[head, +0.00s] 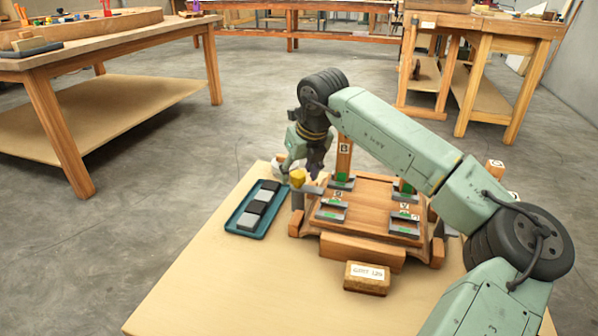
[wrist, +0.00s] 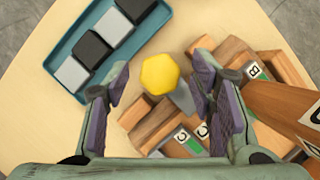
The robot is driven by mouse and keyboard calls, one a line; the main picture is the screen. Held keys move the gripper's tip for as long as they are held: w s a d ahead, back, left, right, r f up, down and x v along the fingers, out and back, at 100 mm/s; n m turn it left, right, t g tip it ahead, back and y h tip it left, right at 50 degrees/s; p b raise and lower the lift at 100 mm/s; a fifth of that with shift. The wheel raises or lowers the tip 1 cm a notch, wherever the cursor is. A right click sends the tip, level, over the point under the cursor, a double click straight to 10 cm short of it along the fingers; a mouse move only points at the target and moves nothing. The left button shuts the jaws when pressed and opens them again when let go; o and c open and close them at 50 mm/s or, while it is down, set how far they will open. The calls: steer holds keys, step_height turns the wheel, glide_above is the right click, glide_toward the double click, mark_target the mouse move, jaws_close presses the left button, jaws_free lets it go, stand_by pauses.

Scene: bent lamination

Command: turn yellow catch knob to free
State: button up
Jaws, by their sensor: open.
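The yellow catch knob (head: 298,177) is at the left end of the wooden fixture (head: 372,194), on top of a grey post. In the wrist view the knob (wrist: 160,74) is a yellow faceted shape, with a grey bar running from under it down to the right. My gripper (wrist: 160,92) is open, with a dark purple pad on each side of the knob and clear space between each pad and the knob. In the head view my gripper (head: 306,168) hangs just above and beside the knob. I cannot tell their height gap.
A teal tray (head: 239,232) with grey and black blocks lies left of the fixture. A labelled wooden block (head: 367,279) lies in front. A wooden post (head: 344,157) marked B rises behind my gripper. The tabletop (head: 215,298) is clear at front left.

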steer(key=shift+c, duration=0.2)
steer(key=c, duration=1.1)
steer(key=m+h+b, duration=0.1)
steer(key=m, duration=0.1)
steer(key=m+b, duration=0.2)
steer(key=shift+a+f+m+t+h, duration=0.15)
steer(key=shift+m+t+h, duration=0.15)
steer(key=shift+m+h, duration=0.1)
steer(key=m+h+b, duration=0.1)
steer(key=m+b, duration=0.1)
steer(key=m, duration=0.2)
steer(key=shift+a+m+h, duration=0.1)
steer(key=shift+m+h, duration=0.2)
steer(key=shift+h, duration=0.1)
steer(key=m+g+h+b, duration=0.1)
steer(key=m, duration=0.2)
steer(key=shift+a+m, duration=0.1)
steer(key=shift+m, duration=0.2)
steer(key=m+g+h, duration=0.1)
steer(key=m, duration=0.3)
steer(key=shift+w+m, duration=0.1)
steer(key=shift+m, duration=0.3)
steer(key=shift+g, duration=0.3)
